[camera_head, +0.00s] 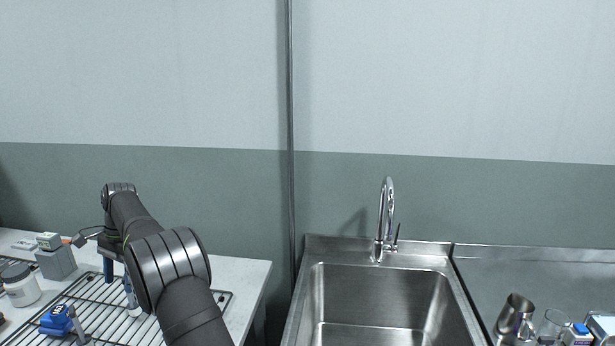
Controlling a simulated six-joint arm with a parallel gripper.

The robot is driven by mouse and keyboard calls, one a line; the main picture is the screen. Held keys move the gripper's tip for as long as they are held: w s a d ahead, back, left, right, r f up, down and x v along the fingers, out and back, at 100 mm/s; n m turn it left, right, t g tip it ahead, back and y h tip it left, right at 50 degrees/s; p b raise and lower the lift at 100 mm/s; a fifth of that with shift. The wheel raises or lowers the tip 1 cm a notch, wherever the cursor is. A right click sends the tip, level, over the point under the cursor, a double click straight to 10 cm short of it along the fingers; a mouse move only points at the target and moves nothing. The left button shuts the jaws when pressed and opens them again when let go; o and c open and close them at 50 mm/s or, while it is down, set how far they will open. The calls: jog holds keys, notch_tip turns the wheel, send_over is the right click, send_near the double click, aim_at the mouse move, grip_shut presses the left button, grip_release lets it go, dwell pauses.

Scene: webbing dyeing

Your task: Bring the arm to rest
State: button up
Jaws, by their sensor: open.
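My black arm reaches over the white table (253,275) at the left. My gripper (119,283) points down over the wire rack (95,308) there. Its jaws are apart, and I see nothing held between them. My own arm link partly covers the gripper, so its exact height above the rack is hard to tell.
A blue device (57,320) lies on the rack, near a white jar (20,287). A grey box-like device (56,262) stands behind. A steel sink (385,295) with a tap (387,218) is in the middle. A metal jug (515,314) and a glass (553,324) stand at the right.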

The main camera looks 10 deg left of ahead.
jog(key=shift+s+d+f+n+h, duration=0.1)
jog(key=shift+d+n+h, duration=0.15)
jog(key=shift+d+n, duration=0.45)
jog(key=shift+s+d+f+n+h, duration=0.1)
jog(key=shift+d+n+h, duration=0.15)
jog(key=shift+n, duration=0.75)
jog(key=shift+a, duration=0.1)
jog(key=a+m+y, duration=0.1)
jog(key=m, duration=0.2)
jog(key=a+m, duration=0.2)
jog(key=m, duration=0.1)
jog(key=w+a+r+m+t+y, duration=0.1)
jog(key=a+m, duration=0.1)
jog(key=m, duration=0.2)
jog(key=shift+a+y, duration=0.15)
jog(key=shift+y, duration=0.15)
